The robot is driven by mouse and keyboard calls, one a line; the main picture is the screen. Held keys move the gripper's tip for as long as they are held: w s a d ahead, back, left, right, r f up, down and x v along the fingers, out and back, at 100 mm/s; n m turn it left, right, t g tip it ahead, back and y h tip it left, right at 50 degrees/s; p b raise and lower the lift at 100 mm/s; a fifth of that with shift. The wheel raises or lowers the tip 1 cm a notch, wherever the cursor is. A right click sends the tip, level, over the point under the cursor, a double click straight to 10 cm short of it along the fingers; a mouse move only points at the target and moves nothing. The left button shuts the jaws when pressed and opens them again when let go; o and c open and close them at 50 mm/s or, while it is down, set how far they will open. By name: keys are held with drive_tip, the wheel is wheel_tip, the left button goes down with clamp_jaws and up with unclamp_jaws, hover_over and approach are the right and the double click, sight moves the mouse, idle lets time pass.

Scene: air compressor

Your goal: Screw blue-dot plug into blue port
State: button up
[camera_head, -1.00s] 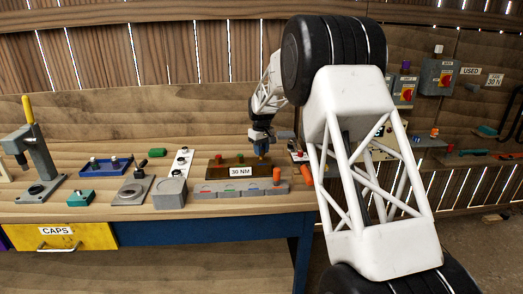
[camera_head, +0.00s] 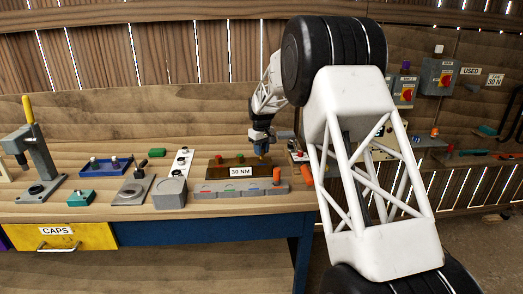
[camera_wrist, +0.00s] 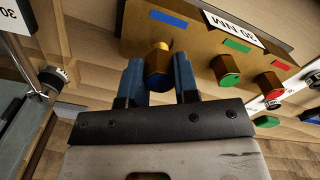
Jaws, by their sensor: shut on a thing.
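My gripper (camera_wrist: 158,80) has blue fingers closed on the sides of a yellow-brown hexagonal plug (camera_wrist: 157,60) with a dark blue end. The plug is beside the blue label (camera_wrist: 168,18) of the brown block marked 30 NM (camera_wrist: 196,42). The port is hidden behind the plug, and I cannot tell how deep the plug sits. In the head view my gripper (camera_head: 262,147) points down at the right part of the brown block (camera_head: 218,170). A green-ended plug (camera_wrist: 226,70) and a red-ended plug (camera_wrist: 268,84) sit by the green and red labels.
A grey rack (camera_head: 215,192) with coloured marks lies in front of the block, with an orange cylinder (camera_head: 277,174) at its right. A white strip (camera_head: 182,163) with knobs and a grey block (camera_head: 171,193) stand to the left. Wall boards rise behind.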

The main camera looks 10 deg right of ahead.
drive_tip(key=shift+f, duration=1.05)
drive_tip(key=o, duration=1.1)
drive_tip(key=shift+c, duration=0.2)
drive_tip(key=shift+r, duration=3.9)
drive_tip(key=shift+c, duration=0.3)
